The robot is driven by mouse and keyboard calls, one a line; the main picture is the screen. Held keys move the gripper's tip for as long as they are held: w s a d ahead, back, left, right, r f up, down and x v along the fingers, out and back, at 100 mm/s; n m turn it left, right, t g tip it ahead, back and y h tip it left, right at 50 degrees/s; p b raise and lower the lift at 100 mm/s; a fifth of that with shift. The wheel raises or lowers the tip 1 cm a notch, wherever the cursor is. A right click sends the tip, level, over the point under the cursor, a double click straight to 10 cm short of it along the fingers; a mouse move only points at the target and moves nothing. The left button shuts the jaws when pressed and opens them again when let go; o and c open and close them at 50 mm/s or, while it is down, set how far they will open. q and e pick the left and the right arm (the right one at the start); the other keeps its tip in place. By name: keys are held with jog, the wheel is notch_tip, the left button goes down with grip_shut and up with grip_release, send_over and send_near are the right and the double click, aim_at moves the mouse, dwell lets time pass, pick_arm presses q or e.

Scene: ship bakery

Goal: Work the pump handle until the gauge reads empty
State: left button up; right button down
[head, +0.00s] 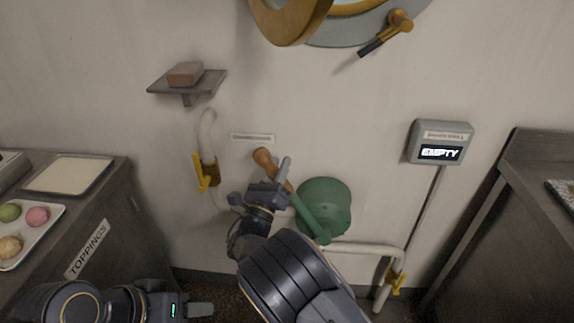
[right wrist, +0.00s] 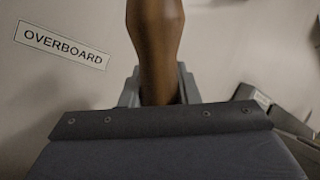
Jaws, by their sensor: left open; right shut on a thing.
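The green pump (head: 326,203) is on the wall, with a green lever (head: 306,217) that ends in a brown wooden handle (head: 264,158). The lever leans up and to the left. My right gripper (head: 277,181) is shut on the handle; in the right wrist view the wooden handle (right wrist: 155,45) stands between its fingers. The gauge (head: 441,142) on the wall at the right shows the lit word EMPTY. My left gripper (head: 190,310) is open and empty, low at the bottom left, away from the pump.
White pipes with yellow valve handles (head: 202,172) (head: 396,282) run beside the pump. A shelf (head: 217,82) holds a brick-like block (head: 185,74). A toppings counter (head: 112,200) stands at left, a metal counter (head: 500,220) at right. An OVERBOARD label (right wrist: 62,45) is on the wall.

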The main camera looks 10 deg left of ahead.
jog(key=shift+a+f, duration=0.2)
jog(key=c, duration=1.1)
grip_release()
jog(key=shift+a, duration=0.1)
jog(key=shift+c, duration=0.2)
jog(key=shift+o, duration=0.2)
jog(key=v, duration=0.7)
jog(key=shift+s, duration=0.4)
jog(key=shift+f, duration=0.15)
